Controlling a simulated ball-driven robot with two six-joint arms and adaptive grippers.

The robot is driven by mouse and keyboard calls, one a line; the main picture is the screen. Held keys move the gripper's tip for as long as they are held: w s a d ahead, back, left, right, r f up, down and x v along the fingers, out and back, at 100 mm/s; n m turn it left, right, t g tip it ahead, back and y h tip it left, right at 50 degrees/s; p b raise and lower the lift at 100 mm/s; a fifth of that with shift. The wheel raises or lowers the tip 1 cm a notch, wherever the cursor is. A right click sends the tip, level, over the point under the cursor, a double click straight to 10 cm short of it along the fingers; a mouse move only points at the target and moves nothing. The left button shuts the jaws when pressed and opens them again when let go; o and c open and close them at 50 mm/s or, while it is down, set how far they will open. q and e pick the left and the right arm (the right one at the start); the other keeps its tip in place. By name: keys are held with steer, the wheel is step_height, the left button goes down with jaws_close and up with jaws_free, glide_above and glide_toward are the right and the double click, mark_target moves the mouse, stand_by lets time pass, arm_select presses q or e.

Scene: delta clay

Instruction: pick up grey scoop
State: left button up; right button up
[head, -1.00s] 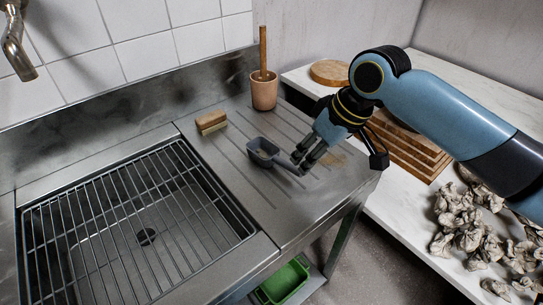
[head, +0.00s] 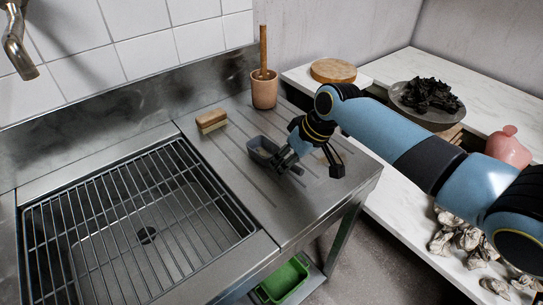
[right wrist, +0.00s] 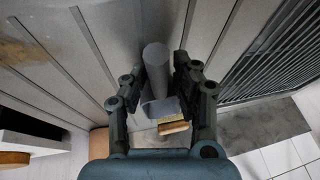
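The grey scoop (head: 259,147) lies on the ribbed steel drainboard in the head view, with its bowl to the left. My right gripper (head: 288,166) is low over the board beside the bowl, at the handle end, and hides the handle there. In the right wrist view the scoop's round grey handle (right wrist: 155,68) lies between the two spread fingers of the gripper (right wrist: 160,82). Gaps show on both sides, so the gripper is open and not closed on the handle. My left gripper is not in view.
A wooden brush (head: 211,121) and a clay pot (head: 264,92) with a wooden stick stand behind the scoop. A sink with a wire rack (head: 130,225) is at the left. A wooden disc (head: 333,70) and a bowl of dark lumps (head: 428,97) sit on the right counter.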

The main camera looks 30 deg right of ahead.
steer(key=shift+c, duration=0.3)
jaws_close()
